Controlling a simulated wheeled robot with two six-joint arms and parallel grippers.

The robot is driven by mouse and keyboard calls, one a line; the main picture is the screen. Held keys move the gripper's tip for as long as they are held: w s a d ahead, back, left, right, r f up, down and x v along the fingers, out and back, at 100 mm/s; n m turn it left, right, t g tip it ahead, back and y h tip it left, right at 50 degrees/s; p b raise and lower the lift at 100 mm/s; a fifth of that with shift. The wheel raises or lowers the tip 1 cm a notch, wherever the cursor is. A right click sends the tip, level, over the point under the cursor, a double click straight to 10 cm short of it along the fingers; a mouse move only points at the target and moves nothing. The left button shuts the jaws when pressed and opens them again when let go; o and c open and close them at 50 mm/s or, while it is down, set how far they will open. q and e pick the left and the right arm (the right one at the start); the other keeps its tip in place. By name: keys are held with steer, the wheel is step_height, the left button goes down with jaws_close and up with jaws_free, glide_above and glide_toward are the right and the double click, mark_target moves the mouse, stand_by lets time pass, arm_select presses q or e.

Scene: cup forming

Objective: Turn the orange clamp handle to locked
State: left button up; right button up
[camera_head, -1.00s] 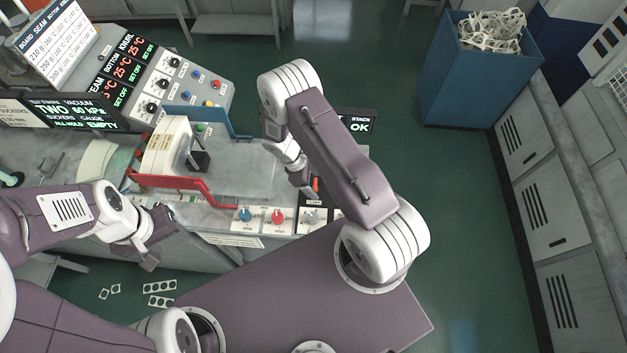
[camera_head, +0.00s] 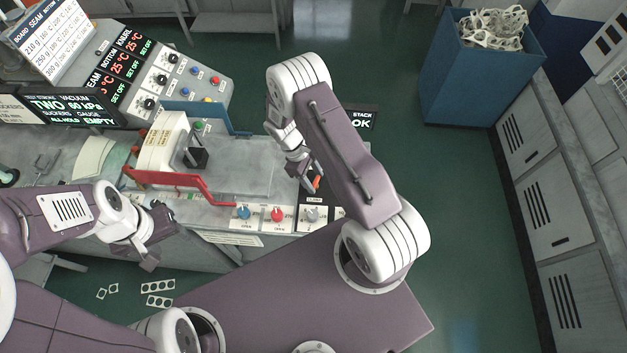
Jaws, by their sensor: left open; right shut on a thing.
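The orange clamp handle (camera_head: 317,182) stands on the dark clamp panel (camera_head: 312,198) at the right end of the machine's front. It looks tilted, and only a small part shows beside my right gripper. My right gripper (camera_head: 311,180) reaches down from above and is shut on the orange handle; its fingertips are partly hidden by my own arm. My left gripper (camera_head: 152,256) is open and empty, out in front of the machine's front edge, well left of the handle.
A blue knob (camera_head: 244,213), a red knob (camera_head: 277,215) and a grey knob (camera_head: 312,215) line the front edge. A red bar (camera_head: 180,180) and a blue bar (camera_head: 205,110) flank the machine's middle. A blue bin (camera_head: 475,85) stands on the floor at right.

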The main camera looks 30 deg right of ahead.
steer(key=m+b, duration=0.1)
steer(key=m, duration=0.1)
steer(key=m+y+b, duration=0.1)
steer(key=shift+d+f+m+g, duration=0.15)
steer(key=shift+m+g, duration=0.25)
steer(key=m+y+b, duration=0.1)
steer(key=m, duration=0.2)
steer(key=shift+d+m+y, duration=0.1)
steer(key=shift+m+y, duration=0.2)
steer(key=m+y+b, duration=0.1)
steer(key=m, duration=0.2)
steer(key=shift+d, duration=0.1)
steer(key=shift+m+y+b, duration=0.3)
steer(key=shift+m+y, duration=0.4)
steer(key=shift+m, duration=1.4)
steer(key=o, duration=1.4)
